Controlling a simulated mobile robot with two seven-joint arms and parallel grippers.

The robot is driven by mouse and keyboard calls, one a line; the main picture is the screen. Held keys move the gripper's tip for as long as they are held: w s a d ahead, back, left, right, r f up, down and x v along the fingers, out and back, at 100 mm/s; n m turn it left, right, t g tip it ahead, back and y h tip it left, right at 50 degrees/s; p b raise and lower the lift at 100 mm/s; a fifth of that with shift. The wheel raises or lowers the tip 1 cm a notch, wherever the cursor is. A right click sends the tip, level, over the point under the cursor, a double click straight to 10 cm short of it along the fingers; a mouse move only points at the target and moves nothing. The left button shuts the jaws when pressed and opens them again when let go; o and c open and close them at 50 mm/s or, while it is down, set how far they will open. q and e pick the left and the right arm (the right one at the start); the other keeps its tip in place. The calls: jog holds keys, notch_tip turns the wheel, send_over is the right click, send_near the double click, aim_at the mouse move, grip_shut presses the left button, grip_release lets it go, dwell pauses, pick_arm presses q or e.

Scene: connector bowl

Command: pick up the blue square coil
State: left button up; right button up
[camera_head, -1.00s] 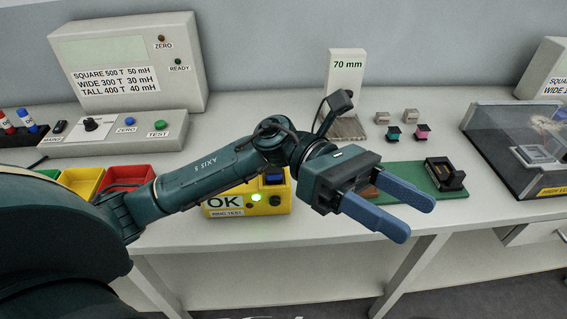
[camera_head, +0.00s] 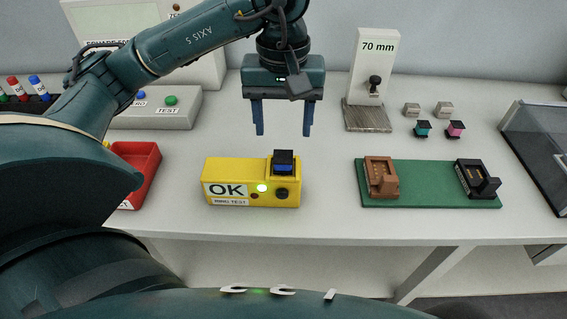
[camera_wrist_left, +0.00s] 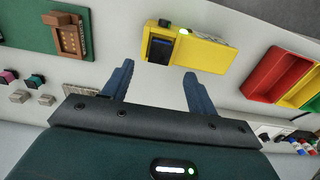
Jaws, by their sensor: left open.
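The blue square coil (camera_head: 283,168), a black bobbin with blue winding, sits in the right end of the yellow ring tester (camera_head: 240,172). My left gripper (camera_head: 283,131) is open and empty, with its fingers pointing down, apart from the coil and above it in the head view. In the left wrist view the coil (camera_wrist_left: 159,49) shows just beyond the open fingertips (camera_wrist_left: 159,72), roughly between them. The tester's OK panel has a lit green light. My right gripper is not in view.
Right of the tester, a green board (camera_head: 428,197) carries a brown block (camera_head: 380,178) and a black fixture (camera_head: 476,179). Small teal (camera_head: 423,129) and pink (camera_head: 456,130) coils stand behind it. A red bin (camera_head: 138,170) is to the left. Table between tester and board is clear.

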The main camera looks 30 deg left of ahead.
aim_at(283, 158)
pick_arm(q)
notch_tip(283, 158, down, 8)
jog(key=shift+s+d+r+p, duration=0.15)
jog(key=shift+r+p, duration=0.1)
jog(key=shift+p, duration=0.25)
jog(key=c, duration=1.1)
